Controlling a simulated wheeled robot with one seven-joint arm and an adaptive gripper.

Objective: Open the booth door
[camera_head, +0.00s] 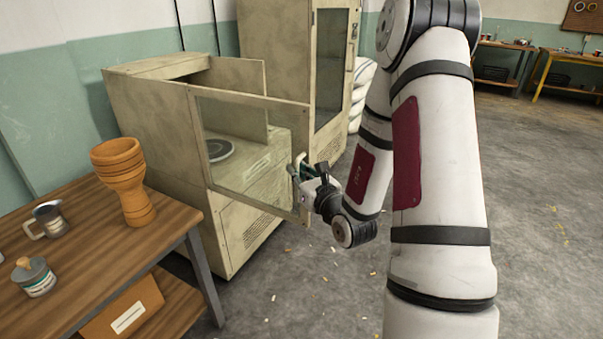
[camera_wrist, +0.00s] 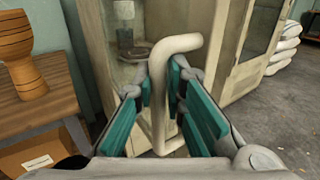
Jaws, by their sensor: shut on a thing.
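The booth (camera_head: 155,115) is a worn cream cabinet beside the wooden table. Its framed glass door (camera_head: 245,150) stands partly open, its far-right edge swung out from the booth front. Behind the glass, a round grey disc (camera_head: 219,149) sits inside. My gripper (camera_head: 303,172) is at the door's outer edge. In the wrist view, the pale bent-bar handle (camera_wrist: 158,72) runs between the teal-padded fingers of my gripper (camera_wrist: 160,84), which are shut on it. In the head view, my gripper mostly hides the handle.
The wooden table (camera_head: 95,235) at left holds an orange goblet drum (camera_head: 123,180), a metal jug (camera_head: 48,219) and a lidded jar (camera_head: 34,276). A cardboard box (camera_head: 124,308) is under it. A tall cabinet (camera_head: 280,45) stands behind. The floor at right is mostly clear.

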